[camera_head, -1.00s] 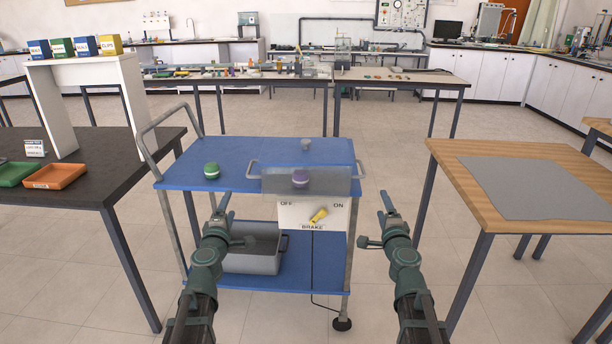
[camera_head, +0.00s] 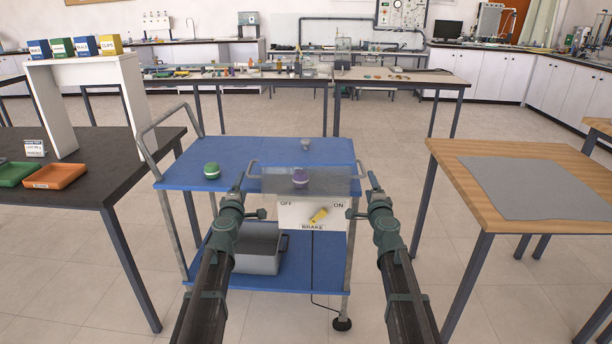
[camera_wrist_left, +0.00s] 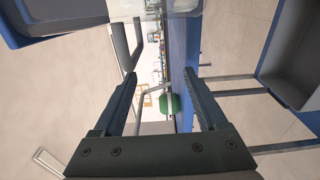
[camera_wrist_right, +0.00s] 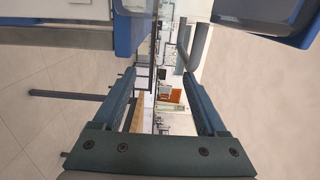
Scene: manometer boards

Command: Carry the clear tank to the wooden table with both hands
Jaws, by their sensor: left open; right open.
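The clear tank (camera_head: 335,187) stands on the front of the blue trolley's top shelf (camera_head: 265,150). It has a grey handle at each end, the left one (camera_head: 253,171) and the right one (camera_head: 361,169). A purple-banded object (camera_head: 300,178) shows through or behind its wall. My left gripper (camera_head: 239,184) is open and empty, just left of the left handle. My right gripper (camera_head: 373,184) is open and empty, just right of the right handle. Neither clearly touches the tank. The wooden table (camera_head: 480,213) stands at the right.
A grey mat (camera_head: 540,186) lies on the wooden table. A green object (camera_head: 212,170) and a small grey one (camera_head: 306,144) stand on the trolley. Its brake panel (camera_head: 290,215) has a yellow lever (camera_head: 319,215) tilted toward ON. A grey bin (camera_head: 258,262) sits below. Floor shows between trolley and table.

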